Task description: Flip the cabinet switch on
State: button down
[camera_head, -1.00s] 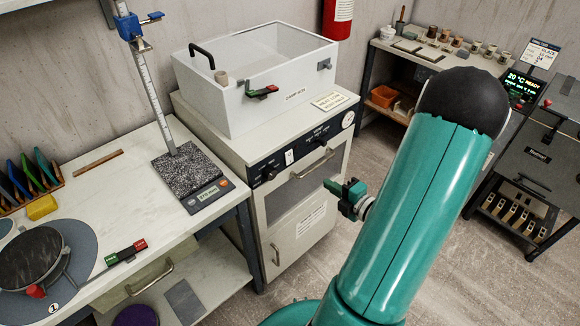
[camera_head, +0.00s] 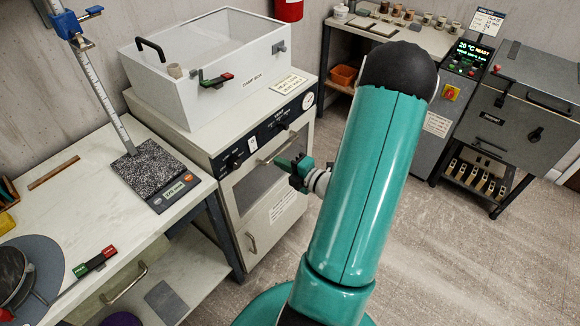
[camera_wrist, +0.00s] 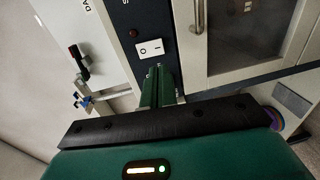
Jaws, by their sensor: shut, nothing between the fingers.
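The white cabinet switch (camera_head: 252,144) sits on the dark control panel (camera_head: 262,131) along the cabinet's upper front. In the wrist view the switch (camera_wrist: 150,48) is a white rocker marked O and I; which side is pressed in, I cannot tell. The cabinet (camera_head: 229,198) is cream, with a windowed door. My green gripper (camera_head: 284,164) is in front of the cabinet door, just right of and lower than the switch in the head view. In the wrist view its closed fingers (camera_wrist: 159,74) point at the panel just beside the switch; contact is not clear. It holds nothing.
A white damp box (camera_head: 205,100) with a red-and-green latch stands on the cabinet. The door handle (camera_head: 280,146) is close to my gripper. A table (camera_head: 95,185) with a scale stands on the left. A kiln control unit (camera_head: 462,75) stands at the right. Bare floor lies between.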

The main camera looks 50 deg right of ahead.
aim_at(254, 150)
jog(key=w, duration=0.5)
jog(key=w+f, duration=0.1)
jog(key=w, duration=0.2)
jog(key=shift+w+a, duration=0.1)
jog(key=shift+w, duration=0.05)
jog(key=shift+w, duration=0.2)
jog(key=shift+f, duration=0.1)
